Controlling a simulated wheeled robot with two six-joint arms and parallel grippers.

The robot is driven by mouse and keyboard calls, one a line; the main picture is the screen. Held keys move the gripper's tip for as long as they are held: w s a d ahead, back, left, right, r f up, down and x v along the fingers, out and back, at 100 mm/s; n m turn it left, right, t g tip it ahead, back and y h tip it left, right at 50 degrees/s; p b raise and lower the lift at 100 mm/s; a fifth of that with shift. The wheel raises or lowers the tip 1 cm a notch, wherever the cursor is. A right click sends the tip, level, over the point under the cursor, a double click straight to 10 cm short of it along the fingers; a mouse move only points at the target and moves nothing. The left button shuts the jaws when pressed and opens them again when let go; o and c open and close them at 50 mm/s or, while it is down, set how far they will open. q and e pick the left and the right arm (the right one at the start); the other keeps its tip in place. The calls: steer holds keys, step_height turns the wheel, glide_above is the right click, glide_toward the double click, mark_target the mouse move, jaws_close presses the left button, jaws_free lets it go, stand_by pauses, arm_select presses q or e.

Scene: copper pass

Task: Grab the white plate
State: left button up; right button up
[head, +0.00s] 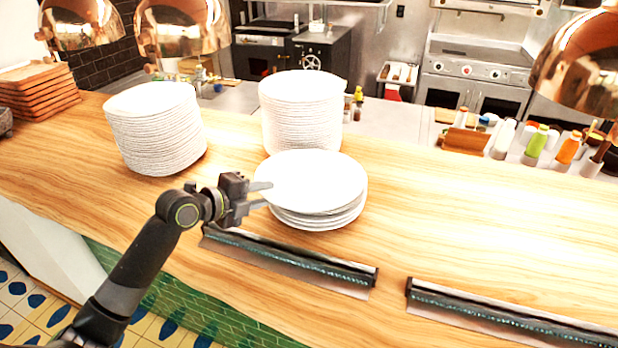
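A short stack of white plates (312,182) sits on the wooden counter, in the middle of the head view. The top plate is bare and round. My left gripper (264,194) is at the left edge of this stack, its fingers pointing right toward the plate rim. The fingers look parted, with a gap between the tips. Whether a finger touches the rim, I cannot tell. Two taller stacks of white plates stand behind, one at the left (155,130) and one at the centre (302,112). My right gripper is not in view.
Two dark rail strips lie along the counter's (440,215) front, one below the short stack (290,262) and one at the right (500,315). Wooden boards (38,92) are piled at the far left. Copper lamps (182,30) hang above. Bottles (537,143) stand at the back right. The counter's right side is clear.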

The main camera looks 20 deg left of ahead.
arm_select(q)
jaws_close()
stand_by(1.4)
steer(key=shift+w, duration=0.1)
